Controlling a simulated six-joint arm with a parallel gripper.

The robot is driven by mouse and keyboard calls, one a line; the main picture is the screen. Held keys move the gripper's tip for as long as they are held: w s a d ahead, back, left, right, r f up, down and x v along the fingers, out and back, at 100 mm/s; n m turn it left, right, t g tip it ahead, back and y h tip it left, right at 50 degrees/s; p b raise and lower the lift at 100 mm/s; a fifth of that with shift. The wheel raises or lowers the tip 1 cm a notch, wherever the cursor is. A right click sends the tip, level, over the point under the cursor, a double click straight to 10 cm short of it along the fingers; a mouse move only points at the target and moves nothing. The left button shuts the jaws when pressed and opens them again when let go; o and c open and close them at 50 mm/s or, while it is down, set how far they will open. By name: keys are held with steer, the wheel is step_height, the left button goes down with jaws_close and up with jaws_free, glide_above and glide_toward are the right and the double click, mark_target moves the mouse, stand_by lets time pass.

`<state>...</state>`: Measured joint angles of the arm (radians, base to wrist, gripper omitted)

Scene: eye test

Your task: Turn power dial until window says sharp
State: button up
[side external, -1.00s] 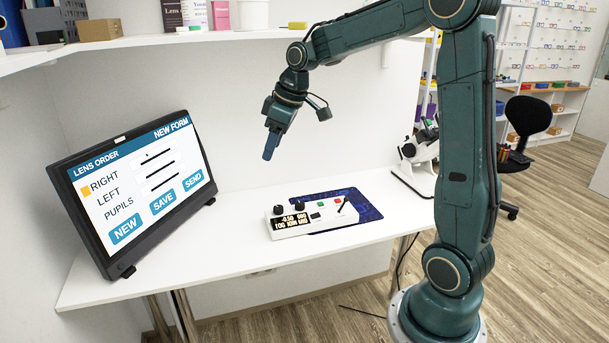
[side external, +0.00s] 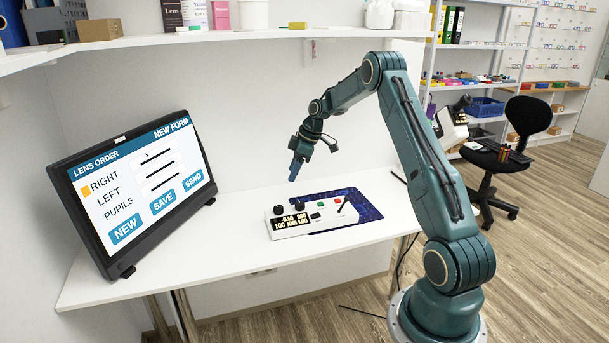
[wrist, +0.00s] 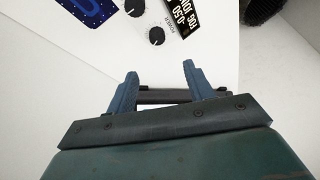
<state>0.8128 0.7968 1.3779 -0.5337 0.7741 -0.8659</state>
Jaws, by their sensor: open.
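The white control box (side external: 318,220) lies on the desk, partly over a dark blue mat. The power dial (side external: 278,209) is a black knob at its left end; in the wrist view, the power dial (wrist: 157,35) has the label POWER beside it. A second black dial (side external: 300,205) stands to its right. The black window (side external: 292,221) is lit; in the wrist view, the window (wrist: 187,15) shows -0.50 and FOG, cut off at the edge. My gripper (side external: 292,178) is open and empty above the box, its blue fingers pointing down, apart from the dials.
A monitor (side external: 140,190) with a lens order form stands at the left. The blue mat (side external: 368,207) shows behind and beside the box. A shelf (side external: 200,40) runs above the desk. The desk (side external: 225,240) is clear between monitor and box.

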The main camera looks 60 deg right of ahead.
mark_target(278, 207)
steer(key=shift+d+f, duration=0.3)
steer(key=shift+f, duration=0.05)
steer(key=shift+f, duration=0.15)
steer(key=x, duration=1.3)
steer(key=shift+w+a+f, duration=0.1)
steer(key=shift+a+f, duration=0.05)
steer(key=shift+f, duration=0.05)
steer(key=c, duration=1)
